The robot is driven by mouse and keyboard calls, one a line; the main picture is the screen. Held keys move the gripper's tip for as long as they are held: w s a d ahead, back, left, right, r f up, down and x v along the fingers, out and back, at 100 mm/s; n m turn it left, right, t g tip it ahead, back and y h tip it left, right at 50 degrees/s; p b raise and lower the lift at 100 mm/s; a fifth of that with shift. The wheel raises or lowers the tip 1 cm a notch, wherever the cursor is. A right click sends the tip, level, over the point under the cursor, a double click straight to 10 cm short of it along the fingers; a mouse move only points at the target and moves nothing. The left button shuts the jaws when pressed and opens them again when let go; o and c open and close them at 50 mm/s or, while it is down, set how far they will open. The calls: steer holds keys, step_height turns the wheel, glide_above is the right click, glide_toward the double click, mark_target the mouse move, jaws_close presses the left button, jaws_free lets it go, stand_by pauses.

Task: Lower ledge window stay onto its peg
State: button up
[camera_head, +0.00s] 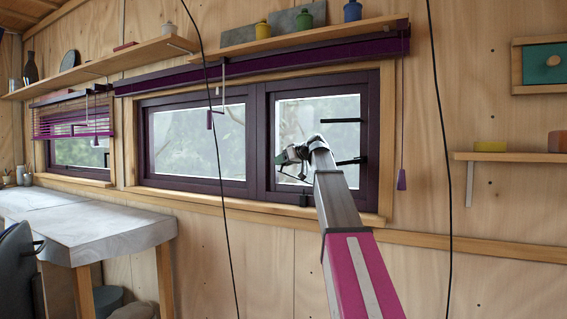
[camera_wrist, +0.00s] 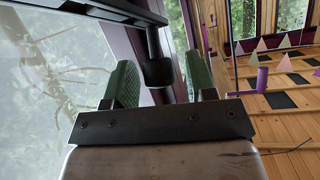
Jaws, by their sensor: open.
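My gripper (camera_head: 292,156) is open in front of the right pane of the purple-framed window (camera_head: 372,130). In the wrist view its two green fingers (camera_wrist: 160,82) stand apart. In the head view a short dark bar (camera_head: 341,120) lies level across the pane, and a small dark block (camera_head: 304,198) sits at the lower frame. I cannot make out the peg.
A purple pull (camera_head: 402,180) hangs on a cord right of the window. A shelf (camera_head: 310,40) with jars runs above it. Two black cables hang in the foreground. A grey-topped workbench (camera_head: 110,228) stands at left, and a small shelf (camera_head: 500,157) at right.

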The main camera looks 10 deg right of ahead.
jaws_close()
steer(key=shift+w+a+f+n+g+h, duration=0.2)
steer(key=shift+a+f+g+h, duration=0.25)
steer(key=shift+f, duration=1.1)
steer(key=shift+w+a+f+n+g+h, duration=0.1)
steer(key=shift+w+a+f+g+h, duration=0.35)
steer(key=shift+f, duration=1.05)
steer(key=shift+a+f+n+g+h, duration=0.15)
steer(key=shift+a+f+h, duration=0.45)
steer(key=shift+f, duration=0.95)
steer(key=shift+d, duration=0.1)
jaws_free()
steer(key=v, duration=1)
steer(key=shift+s+r, duration=0.2)
steer(key=shift+r, duration=0.15)
